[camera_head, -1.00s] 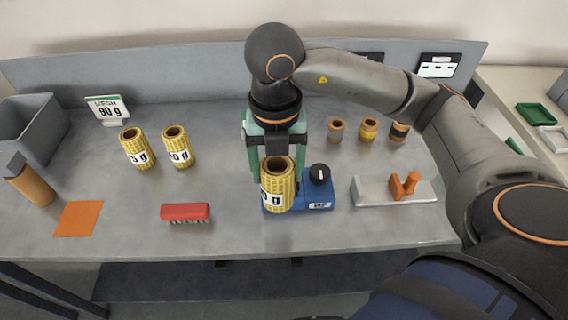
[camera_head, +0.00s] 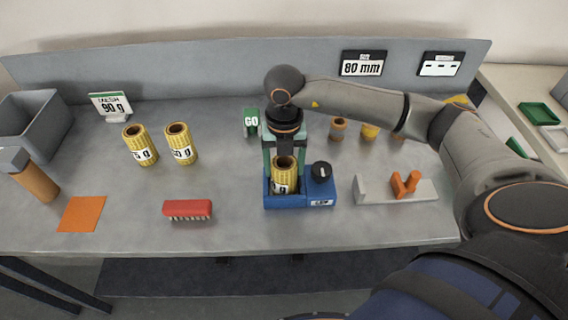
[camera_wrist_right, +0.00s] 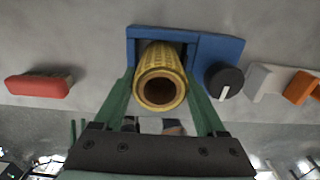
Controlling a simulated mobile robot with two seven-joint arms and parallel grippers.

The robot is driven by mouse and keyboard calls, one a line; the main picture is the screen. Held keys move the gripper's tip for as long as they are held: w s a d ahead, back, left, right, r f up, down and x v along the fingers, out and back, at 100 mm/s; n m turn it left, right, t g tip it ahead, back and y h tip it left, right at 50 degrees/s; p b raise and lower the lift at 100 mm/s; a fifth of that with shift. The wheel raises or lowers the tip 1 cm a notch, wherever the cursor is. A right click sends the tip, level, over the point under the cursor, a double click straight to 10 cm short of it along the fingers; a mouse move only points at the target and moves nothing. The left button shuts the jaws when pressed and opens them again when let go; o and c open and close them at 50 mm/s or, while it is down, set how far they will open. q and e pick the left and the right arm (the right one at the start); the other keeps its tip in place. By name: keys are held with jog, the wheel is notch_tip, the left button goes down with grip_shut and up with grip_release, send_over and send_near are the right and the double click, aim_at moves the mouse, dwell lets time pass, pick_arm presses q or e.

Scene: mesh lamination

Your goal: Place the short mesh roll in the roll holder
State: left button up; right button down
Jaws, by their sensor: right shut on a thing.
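A yellow mesh roll (camera_head: 285,177) with a dark hollow core and a white label stands upright between the green fingers of my right gripper (camera_head: 285,163). The gripper is shut on it. The roll sits at the pocket of the blue roll holder (camera_head: 300,202), its lower part hidden behind the holder's front wall. In the right wrist view the roll (camera_wrist_right: 160,75) points its open core at the camera, with the blue holder (camera_wrist_right: 222,46) around its far end. I cannot tell whether the roll touches the holder's floor. My left gripper is not in view.
A black knob (camera_head: 321,171) is on the holder's right. Two yellow rolls (camera_head: 139,147) (camera_head: 180,145) stand to the left. A red brush (camera_head: 188,209) and an orange sheet (camera_head: 82,214) lie in front.

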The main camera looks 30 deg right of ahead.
jog(key=shift+f, duration=0.1)
grip_release()
notch_tip(320, 180, up, 12)
jog(key=shift+r, duration=0.2)
dwell(0.5)
